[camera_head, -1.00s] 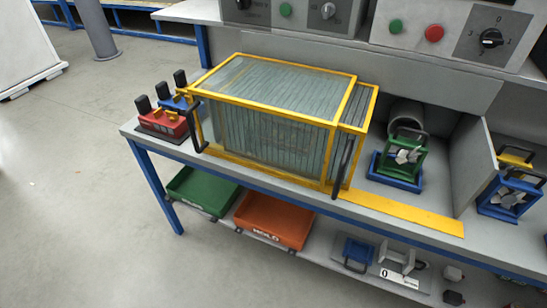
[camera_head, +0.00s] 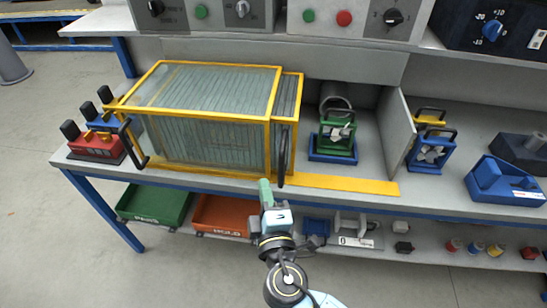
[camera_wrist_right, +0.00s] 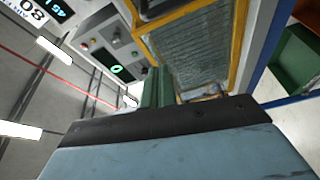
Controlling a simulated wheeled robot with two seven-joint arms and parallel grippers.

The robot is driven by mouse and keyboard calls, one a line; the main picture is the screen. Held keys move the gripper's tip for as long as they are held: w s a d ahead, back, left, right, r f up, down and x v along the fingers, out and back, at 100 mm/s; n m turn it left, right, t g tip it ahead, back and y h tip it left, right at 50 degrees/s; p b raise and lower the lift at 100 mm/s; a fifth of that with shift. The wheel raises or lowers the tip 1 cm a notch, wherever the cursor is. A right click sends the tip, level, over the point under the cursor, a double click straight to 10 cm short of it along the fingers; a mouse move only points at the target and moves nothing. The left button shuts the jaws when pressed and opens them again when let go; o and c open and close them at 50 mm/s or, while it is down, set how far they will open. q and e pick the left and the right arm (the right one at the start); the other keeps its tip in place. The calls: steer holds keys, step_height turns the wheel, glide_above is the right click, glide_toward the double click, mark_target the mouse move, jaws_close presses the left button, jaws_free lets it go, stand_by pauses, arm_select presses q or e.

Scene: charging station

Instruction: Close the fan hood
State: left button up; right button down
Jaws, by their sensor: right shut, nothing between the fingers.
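The fan hood (camera_head: 217,77) is a yellow-framed box with clear ribbed panels on the workbench. Its narrower right section (camera_head: 287,95) sticks out beyond the main box. Black upright handles stand at its front left (camera_head: 133,143) and front right (camera_head: 283,155). My right gripper (camera_head: 264,184) is shut and empty, its green fingers just left of the right handle and in front of the hood's lower edge in the picture. I cannot tell whether it touches. The right wrist view shows the shut fingers (camera_wrist_right: 157,87) beside the hood's panel (camera_wrist_right: 200,45). My left gripper is out of view.
A green fan unit (camera_head: 337,133) stands right of the hood, behind a bare yellow strip (camera_head: 345,184). A grey divider (camera_head: 397,125) separates it from a blue fan unit (camera_head: 430,152). Red and blue blocks (camera_head: 95,146) stand at the left. Green (camera_head: 155,205) and orange (camera_head: 222,215) bins sit below.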

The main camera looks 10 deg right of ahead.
steer(key=w+r+p, duration=0.2)
steer(key=w, duration=0.8)
arm_select(q)
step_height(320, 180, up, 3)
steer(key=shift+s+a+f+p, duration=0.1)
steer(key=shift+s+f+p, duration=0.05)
steer(key=shift+p, duration=0.15)
arm_select(e)
steer(key=d, duration=0.1)
steer(key=s+d+f, duration=0.1)
steer(key=d, duration=0.1)
steer(key=shift+s+d+f, duration=0.15)
steer(key=shift+d, duration=0.1)
steer(key=shift+d, duration=0.1)
